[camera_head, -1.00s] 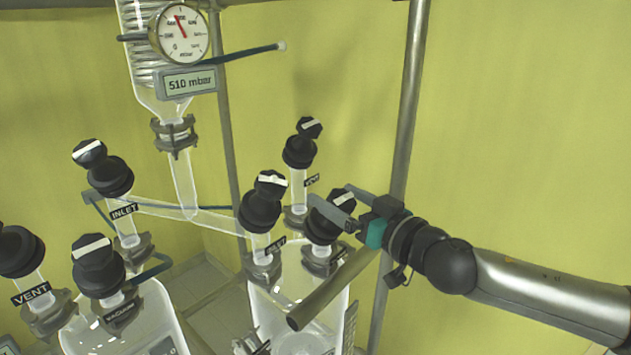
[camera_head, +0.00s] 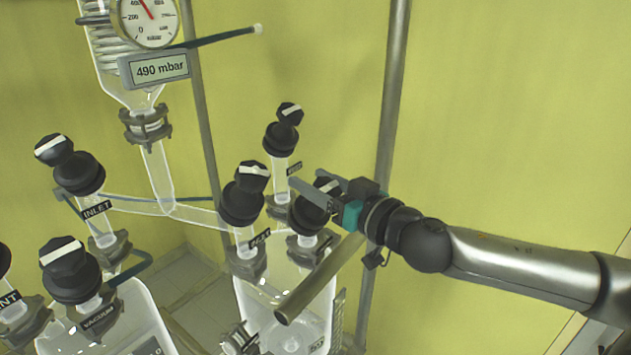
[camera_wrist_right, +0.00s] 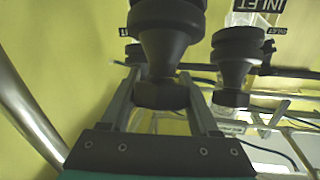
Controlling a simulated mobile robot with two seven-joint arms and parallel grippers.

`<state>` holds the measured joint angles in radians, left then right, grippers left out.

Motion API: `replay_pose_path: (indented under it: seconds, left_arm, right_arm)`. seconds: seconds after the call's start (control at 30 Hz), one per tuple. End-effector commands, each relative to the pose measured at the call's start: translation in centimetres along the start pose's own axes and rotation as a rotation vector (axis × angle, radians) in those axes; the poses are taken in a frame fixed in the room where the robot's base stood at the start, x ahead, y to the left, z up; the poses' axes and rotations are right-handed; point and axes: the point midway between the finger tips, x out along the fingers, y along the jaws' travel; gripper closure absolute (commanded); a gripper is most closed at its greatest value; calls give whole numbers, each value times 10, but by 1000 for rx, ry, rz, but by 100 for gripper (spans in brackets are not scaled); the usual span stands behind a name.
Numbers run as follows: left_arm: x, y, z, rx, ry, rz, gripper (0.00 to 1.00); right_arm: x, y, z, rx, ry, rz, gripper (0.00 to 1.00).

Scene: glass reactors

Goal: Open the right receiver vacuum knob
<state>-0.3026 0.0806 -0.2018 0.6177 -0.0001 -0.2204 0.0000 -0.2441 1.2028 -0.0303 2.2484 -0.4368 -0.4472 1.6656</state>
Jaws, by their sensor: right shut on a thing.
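The right receiver (camera_head: 262,301) is a clear glass vessel with several black-capped valves on top. The black knob (camera_head: 328,186) with a white bar, on its right-hand valve, sits between the fingers of my right gripper (camera_head: 305,178). In the right wrist view the faceted knob (camera_wrist_right: 160,95) is clasped between the two grey fingers. The gripper is shut on it. The valve body hangs below the fingers in the head view; its label is not readable. My left gripper is not in view.
The knob labelled inlet (camera_head: 252,176) stands close to the left, and the vent knob (camera_head: 289,113) behind. A metal post (camera_head: 390,110) rises just behind my right gripper. The gauge display (camera_head: 160,68) reads 490 mbar. The left receiver (camera_head: 135,312) stands lower left.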

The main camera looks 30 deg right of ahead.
Motion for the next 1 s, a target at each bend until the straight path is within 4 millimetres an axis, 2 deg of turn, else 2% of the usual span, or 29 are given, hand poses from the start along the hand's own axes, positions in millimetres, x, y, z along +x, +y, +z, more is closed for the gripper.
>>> replay_pose_path:
  seconds: [0.03,0.3,0.37,0.67,1.0]
  left_arm:
    - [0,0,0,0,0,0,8]
    - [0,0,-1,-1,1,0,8]
    - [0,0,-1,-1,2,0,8]
    - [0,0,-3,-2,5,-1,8]
    - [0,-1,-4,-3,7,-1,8]
  right_arm:
    - [0,0,0,0,0,0,59]
    - [0,0,0,0,0,0,89]
    - [0,0,0,0,0,0,94]
    - [0,0,0,-16,-1,-31,94]
    - [0,-4,0,-118,0,-207,94]
